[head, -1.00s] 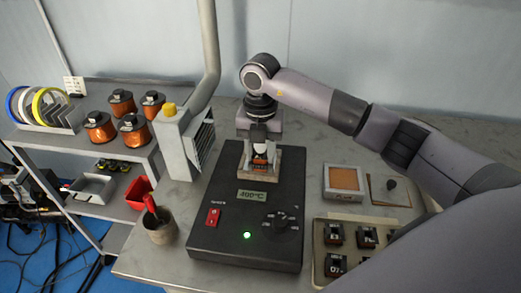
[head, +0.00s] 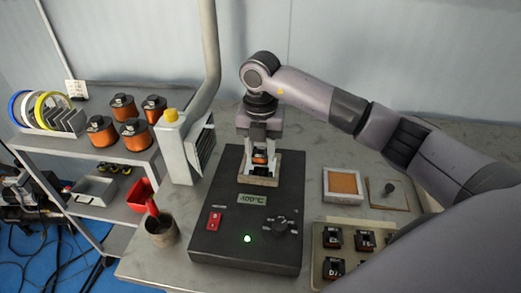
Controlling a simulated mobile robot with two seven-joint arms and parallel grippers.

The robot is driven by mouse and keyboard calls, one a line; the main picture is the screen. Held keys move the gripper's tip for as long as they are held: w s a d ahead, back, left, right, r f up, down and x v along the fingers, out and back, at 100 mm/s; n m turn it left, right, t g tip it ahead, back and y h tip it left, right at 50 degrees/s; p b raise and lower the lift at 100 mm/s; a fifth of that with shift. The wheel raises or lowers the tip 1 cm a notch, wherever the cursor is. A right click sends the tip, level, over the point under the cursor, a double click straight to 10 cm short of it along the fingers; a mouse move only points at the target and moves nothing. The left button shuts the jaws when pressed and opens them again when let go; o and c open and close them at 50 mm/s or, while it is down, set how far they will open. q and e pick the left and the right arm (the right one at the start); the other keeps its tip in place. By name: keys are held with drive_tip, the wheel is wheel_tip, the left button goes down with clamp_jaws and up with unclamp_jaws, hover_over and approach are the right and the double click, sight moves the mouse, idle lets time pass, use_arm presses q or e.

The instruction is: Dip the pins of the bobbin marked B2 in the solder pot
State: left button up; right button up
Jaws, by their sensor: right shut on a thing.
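The black solder pot unit (head: 217,243) stands on the grey bench, with a lit display, a red switch, a knob and a green light. Its square pot (head: 259,182) is at the back of the unit. My right gripper (head: 260,158) points straight down over the pot, shut on a small bobbin (head: 260,157) with a copper-orange winding. The bobbin is upright, at or just above the pot's opening; its pins are hidden, so I cannot tell whether they touch the solder. Its mark cannot be read. My left gripper is not in view.
A tray of several small bobbins (head: 332,240) sits at the right front, partly behind my arm. A fume extractor (head: 176,150) and a cup (head: 160,230) stand left of the unit.

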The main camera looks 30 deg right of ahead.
drive_tip(key=shift+r+p, duration=1.2)
drive_tip(key=shift+r, duration=0.65)
